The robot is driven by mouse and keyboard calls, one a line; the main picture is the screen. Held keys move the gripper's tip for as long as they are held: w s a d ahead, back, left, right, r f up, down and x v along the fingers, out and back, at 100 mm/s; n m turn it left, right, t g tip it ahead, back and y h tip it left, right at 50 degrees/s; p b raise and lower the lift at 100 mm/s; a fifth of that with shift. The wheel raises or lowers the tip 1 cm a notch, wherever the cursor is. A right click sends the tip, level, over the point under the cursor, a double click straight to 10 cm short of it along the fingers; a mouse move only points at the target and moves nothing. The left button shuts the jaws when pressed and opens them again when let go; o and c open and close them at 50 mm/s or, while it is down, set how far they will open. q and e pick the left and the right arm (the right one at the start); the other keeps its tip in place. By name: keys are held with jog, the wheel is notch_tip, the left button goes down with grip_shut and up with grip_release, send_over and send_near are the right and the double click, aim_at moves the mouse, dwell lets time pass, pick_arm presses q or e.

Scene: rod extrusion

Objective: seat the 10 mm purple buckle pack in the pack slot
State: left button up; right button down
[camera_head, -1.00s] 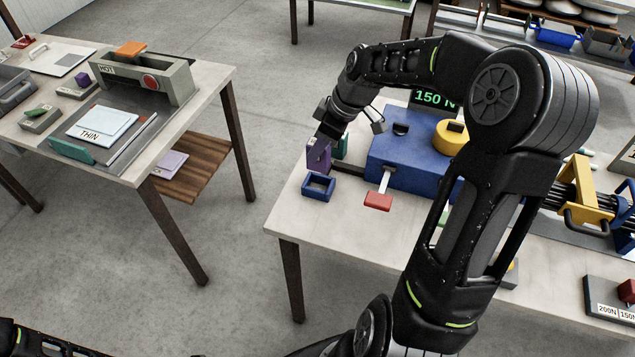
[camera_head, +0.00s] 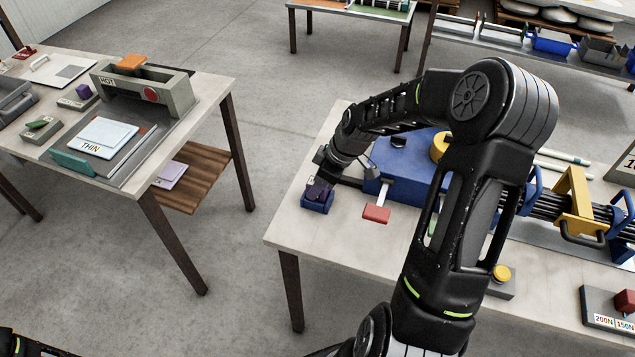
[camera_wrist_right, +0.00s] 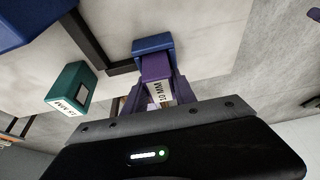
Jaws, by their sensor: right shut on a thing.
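The purple buckle pack (camera_head: 319,189) is in the jaws of my right gripper (camera_head: 324,178), at the mouth of the blue pack slot (camera_head: 317,207) near the table's left edge. In the right wrist view, the purple pack (camera_wrist_right: 155,67) has a white 10 MM label, and its far end meets the blue slot (camera_wrist_right: 152,43). The pack looks lined up with the slot, but I cannot tell how deep it is in it. My right gripper's fingers (camera_wrist_right: 150,98) are shut on the pack and partly hidden behind the label and wrist. My left gripper is out of view.
A teal pack (camera_wrist_right: 70,88) with a white label stands beside the slot. A blue machine (camera_head: 405,165) with a red-tipped lever (camera_head: 376,214) is right of the slot. The table's front left is clear. Another table (camera_head: 215,90) stands at left across a floor gap.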

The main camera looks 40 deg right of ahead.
jog(key=shift+f, duration=0.2)
jog(key=c, duration=1)
grip_release()
jog(key=shift+r, duration=0.1)
jog(key=shift+r, duration=0.1)
jog(key=shift+r, duration=0.2)
jog(key=b+v, duration=0.2)
jog(key=v, duration=0.9)
jog(key=shift+s+d+r, duration=0.1)
jog(key=shift+s+r, duration=0.1)
jog(key=shift+r, duration=0.1)
